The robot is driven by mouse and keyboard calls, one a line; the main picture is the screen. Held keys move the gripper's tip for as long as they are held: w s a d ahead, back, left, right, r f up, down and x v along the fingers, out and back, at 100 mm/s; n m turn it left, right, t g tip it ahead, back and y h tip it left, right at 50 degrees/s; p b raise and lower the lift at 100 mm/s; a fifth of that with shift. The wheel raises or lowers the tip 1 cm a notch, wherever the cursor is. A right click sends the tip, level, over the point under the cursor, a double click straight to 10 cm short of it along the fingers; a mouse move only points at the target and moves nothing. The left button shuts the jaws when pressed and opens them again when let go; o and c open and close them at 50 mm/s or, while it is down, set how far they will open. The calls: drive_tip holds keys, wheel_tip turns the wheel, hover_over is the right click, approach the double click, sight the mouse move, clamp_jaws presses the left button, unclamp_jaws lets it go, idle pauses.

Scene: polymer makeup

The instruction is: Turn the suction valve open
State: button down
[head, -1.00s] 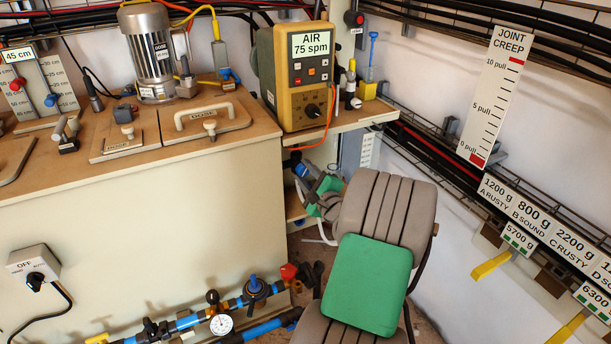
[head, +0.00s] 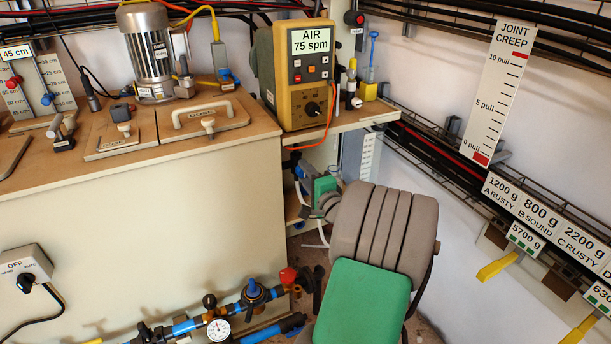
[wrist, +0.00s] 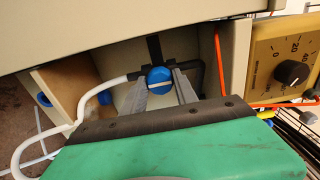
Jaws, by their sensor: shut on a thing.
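The suction valve appears as a round blue knob (wrist: 160,77) with a pale stripe across its face, in the wrist view. My gripper (wrist: 158,84) has one grey finger on each side of the knob and is shut on it. The stripe lies nearly level in that view. A white hose runs from the left side of the valve. In the head view my gripper (head: 302,185) is low beside the bench's right end, under the small shelf. A blue part (head: 299,170) shows there, but finger contact is too small to make out.
The yellow AIR unit (head: 306,75) stands on the shelf above, with an orange cable (head: 326,122) hanging down. The cream bench (head: 140,230) is close on the left. Piping with a gauge (head: 218,329) runs low in front. Weight labels (head: 545,225) line the right wall.

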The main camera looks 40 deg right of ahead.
idle(0.3)
drive_tip(key=c, duration=1)
unclamp_jaws()
drive_tip(key=shift+o, duration=0.2)
drive_tip(key=p+v, duration=0.1)
drive_tip(key=v, duration=0.7)
drive_tip(key=shift+w+r, duration=0.1)
drive_tip(key=shift+w, duration=0.05)
